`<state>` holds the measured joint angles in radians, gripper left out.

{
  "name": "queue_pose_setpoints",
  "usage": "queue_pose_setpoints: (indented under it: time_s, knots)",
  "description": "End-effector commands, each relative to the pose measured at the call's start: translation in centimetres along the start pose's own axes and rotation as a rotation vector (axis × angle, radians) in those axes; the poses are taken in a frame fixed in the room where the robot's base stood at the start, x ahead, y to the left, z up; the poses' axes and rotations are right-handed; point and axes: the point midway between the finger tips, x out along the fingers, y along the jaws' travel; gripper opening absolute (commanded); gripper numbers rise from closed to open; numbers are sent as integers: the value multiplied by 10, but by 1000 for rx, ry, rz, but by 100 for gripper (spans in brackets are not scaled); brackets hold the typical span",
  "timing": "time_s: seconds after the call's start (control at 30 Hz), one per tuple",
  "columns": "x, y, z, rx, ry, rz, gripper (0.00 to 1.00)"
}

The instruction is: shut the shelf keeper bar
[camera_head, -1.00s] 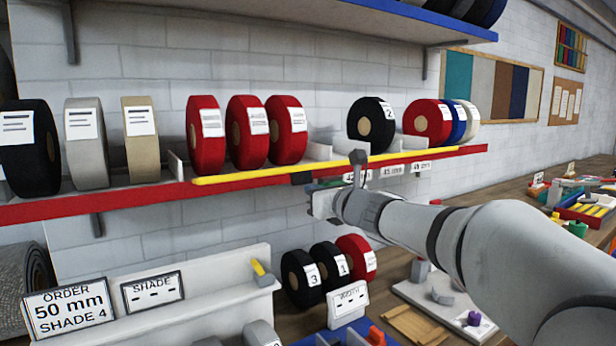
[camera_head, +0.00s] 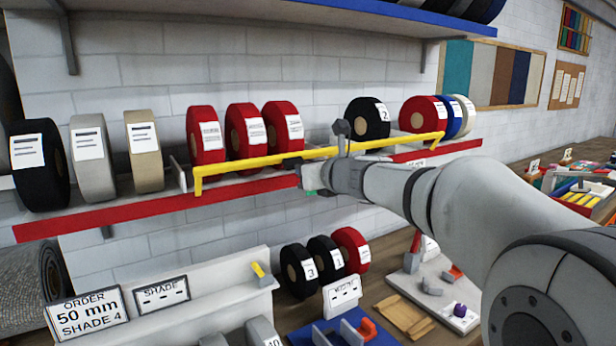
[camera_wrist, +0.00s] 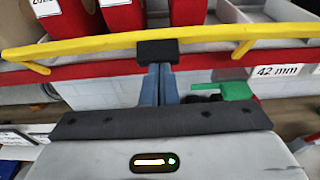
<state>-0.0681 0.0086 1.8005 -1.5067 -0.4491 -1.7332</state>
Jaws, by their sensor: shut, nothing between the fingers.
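The yellow keeper bar (camera_head: 245,162) runs along the front of the shelf, with its bent ends pointing down toward the red shelf edge (camera_head: 110,221). It stands a little above that edge, in front of the lower parts of the rolls. It also crosses the upper part of the wrist view (camera_wrist: 90,46). My gripper (camera_head: 292,163) is shut and empty at the middle of the bar. In the wrist view, its dark fingertips (camera_wrist: 158,52) overlap the bar's lower side and appear to touch it. My wrist hides part of the shelf edge.
Red rolls (camera_head: 245,136), a black roll (camera_head: 368,122) and other rolls stand on the shelf behind the bar. A blue-edged shelf (camera_head: 400,18) hangs above. Below are more rolls (camera_head: 323,258) and an order sign (camera_head: 88,315) on the bench.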

Motion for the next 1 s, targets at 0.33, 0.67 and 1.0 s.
queue_pose_setpoints:
  time_s: [0.33,0.67,1.0]
  knots:
    - [11,-2,34,0,-1,-5,0]
    - [23,-1,50,1,0,-4,0]
    - [28,-1,55,2,0,-6,0]
